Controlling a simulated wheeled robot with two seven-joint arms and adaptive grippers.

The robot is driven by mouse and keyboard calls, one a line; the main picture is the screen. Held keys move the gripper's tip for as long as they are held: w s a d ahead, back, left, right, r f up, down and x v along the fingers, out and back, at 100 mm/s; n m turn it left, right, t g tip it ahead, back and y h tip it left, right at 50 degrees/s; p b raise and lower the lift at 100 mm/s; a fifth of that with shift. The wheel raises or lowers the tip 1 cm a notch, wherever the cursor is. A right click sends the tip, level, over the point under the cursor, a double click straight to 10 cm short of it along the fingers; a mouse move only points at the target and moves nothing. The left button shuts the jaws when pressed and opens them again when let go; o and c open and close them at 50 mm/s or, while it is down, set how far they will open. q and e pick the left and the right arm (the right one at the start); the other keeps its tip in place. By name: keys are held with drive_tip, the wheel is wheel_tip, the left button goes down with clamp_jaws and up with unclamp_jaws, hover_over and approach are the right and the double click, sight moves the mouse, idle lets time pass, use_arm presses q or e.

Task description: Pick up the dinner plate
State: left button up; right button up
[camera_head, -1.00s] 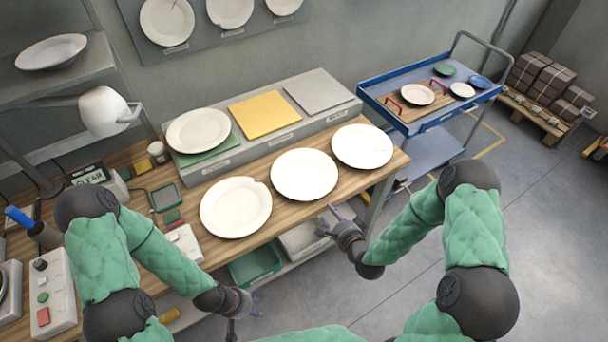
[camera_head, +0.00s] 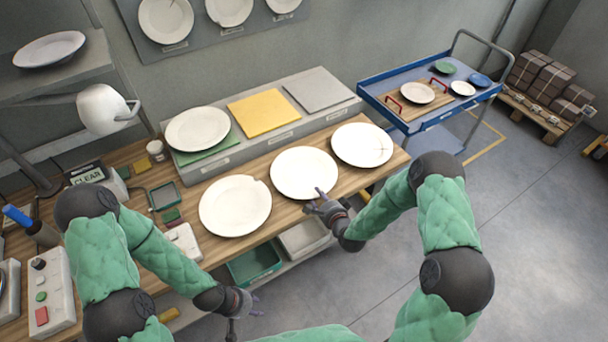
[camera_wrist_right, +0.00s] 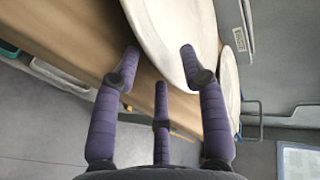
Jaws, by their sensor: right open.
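Three white plates lie in a row on the wooden table: a left one (camera_head: 236,206) with a chipped rim, a whole middle one (camera_head: 304,173), and a right one (camera_head: 361,144) with a crack line. I cannot tell which one is called the dinner plate. My right gripper (camera_head: 319,200) is open and empty at the near edge of the middle plate. In the right wrist view its fingers (camera_wrist_right: 158,75) are spread, one close to the rim of a white plate (camera_wrist_right: 168,35). My left gripper (camera_head: 246,304) hangs in front of the table, away from the plates; its fingers are unclear.
A raised grey shelf behind holds a plate (camera_head: 197,129) on a green pad, a yellow pad (camera_head: 264,114) and a grey pad (camera_head: 319,91). A blue trolley (camera_head: 432,122) with dishes stands at right. A green bin (camera_head: 254,262) sits under the table.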

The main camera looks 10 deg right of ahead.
clamp_jaws()
